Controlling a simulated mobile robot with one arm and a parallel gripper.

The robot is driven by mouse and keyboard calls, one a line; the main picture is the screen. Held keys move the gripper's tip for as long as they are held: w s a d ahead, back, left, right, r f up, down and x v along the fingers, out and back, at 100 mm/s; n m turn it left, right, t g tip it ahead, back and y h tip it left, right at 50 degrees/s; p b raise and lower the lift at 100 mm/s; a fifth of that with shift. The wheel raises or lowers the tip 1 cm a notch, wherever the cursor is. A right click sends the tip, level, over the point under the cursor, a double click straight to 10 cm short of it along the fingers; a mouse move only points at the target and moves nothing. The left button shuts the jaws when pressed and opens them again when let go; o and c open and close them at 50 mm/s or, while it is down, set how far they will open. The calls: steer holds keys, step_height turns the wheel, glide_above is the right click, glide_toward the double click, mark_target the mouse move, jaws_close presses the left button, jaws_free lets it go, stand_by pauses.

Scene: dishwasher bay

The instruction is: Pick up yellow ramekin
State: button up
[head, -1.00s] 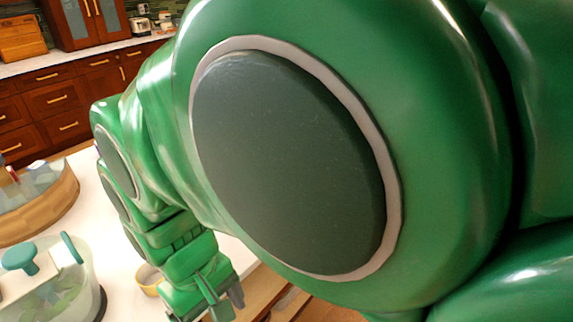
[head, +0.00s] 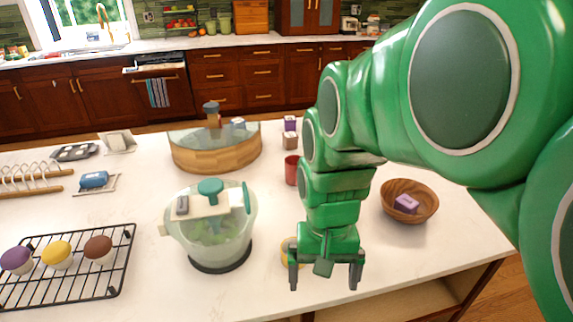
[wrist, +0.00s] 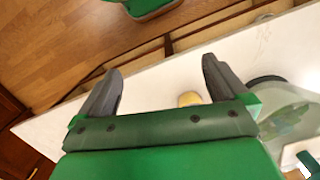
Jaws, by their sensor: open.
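The yellow ramekin (head: 285,247) sits on the white counter in the head view, mostly hidden behind the left side of my gripper (head: 324,284). In the wrist view the ramekin (wrist: 189,99) is a small yellow shape on the counter, partly covered by the gripper body. It lies between the two fingers in that picture, nearer the right one. My gripper (wrist: 162,67) is open and empty, its fingers wide apart. I cannot tell the exact gap between it and the ramekin.
A salad spinner (head: 197,243) stands left of the ramekin on the white counter (head: 150,220). A red cup (head: 292,170) is behind, and a wooden bowl (head: 423,211) holding a purple block is at right. A black rack (head: 95,285) with cupcake-like items is far left.

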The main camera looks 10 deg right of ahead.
mark_target(284, 247)
steer(key=w+f+m, duration=0.3)
steer(key=w, duration=0.6)
steer(key=w+f+m, duration=0.3)
steer(key=w, duration=0.6)
steer(key=shift+y, duration=0.4)
steer(key=shift+s+a+f, duration=0.1)
steer(key=shift+s+f, duration=0.05)
steer(key=shift+f, duration=1.1)
steer(key=shift+s+a+f, duration=0.15)
steer(key=shift+f, duration=1.1)
steer(key=shift+s+a+f, duration=0.1)
steer(key=shift+s+f, duration=0.05)
steer(key=shift+f, duration=1.1)
steer(key=shift+c, duration=0.2)
steer(key=c, duration=1)
steer(key=shift+c, duration=0.2)
steer(key=shift+r, duration=0.15)
